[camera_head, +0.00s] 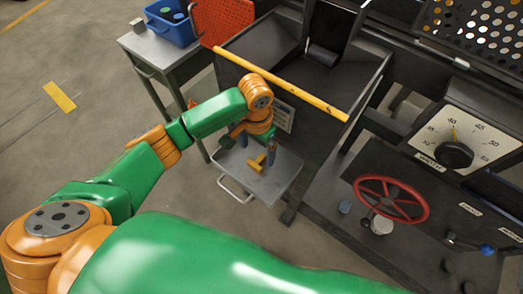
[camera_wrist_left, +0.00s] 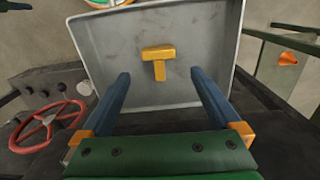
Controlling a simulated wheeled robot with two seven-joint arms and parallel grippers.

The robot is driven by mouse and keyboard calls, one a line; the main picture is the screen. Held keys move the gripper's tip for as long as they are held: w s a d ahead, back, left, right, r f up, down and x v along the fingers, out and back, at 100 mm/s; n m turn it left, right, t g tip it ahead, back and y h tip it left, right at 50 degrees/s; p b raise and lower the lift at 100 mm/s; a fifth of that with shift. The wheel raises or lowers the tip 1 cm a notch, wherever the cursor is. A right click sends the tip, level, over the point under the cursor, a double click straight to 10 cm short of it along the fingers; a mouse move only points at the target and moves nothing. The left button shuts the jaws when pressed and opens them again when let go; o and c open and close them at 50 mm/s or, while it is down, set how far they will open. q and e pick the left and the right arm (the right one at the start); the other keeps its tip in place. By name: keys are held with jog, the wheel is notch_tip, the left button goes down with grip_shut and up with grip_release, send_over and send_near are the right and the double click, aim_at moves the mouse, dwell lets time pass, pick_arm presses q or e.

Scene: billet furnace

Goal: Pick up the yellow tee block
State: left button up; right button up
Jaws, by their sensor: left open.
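The yellow tee block (camera_wrist_left: 158,54) lies flat on a grey tray (camera_wrist_left: 190,88) with raised edges and a handle. In the head view the block (camera_head: 257,162) shows on the tray (camera_head: 287,172) below my left gripper. My left gripper (camera_wrist_left: 158,75) is open and empty, its two blue fingers apart. In the wrist view the block lies between and just beyond the fingertips, not touching them. In the head view the left gripper (camera_head: 258,150) is over the tray, partly covered by its own wrist. My right gripper is not in view.
A dark furnace hopper with a yellow bar (camera_head: 285,84) stands right behind the tray. A red handwheel (camera_head: 391,201) and a dial panel (camera_head: 462,140) are at right. A side table (camera_head: 165,55) carries a blue bin (camera_head: 172,24). Open floor lies at left.

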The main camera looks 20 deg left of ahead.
aim_at(256, 163)
pick_arm(q)
jog(key=f, duration=0.2)
jog(key=s+f, duration=0.1)
jog(key=f, duration=0.2)
jog(key=shift+s+a+f, duration=0.1)
jog(key=shift+a+f, duration=0.05)
jog(key=shift+f, duration=0.25)
grip_shut()
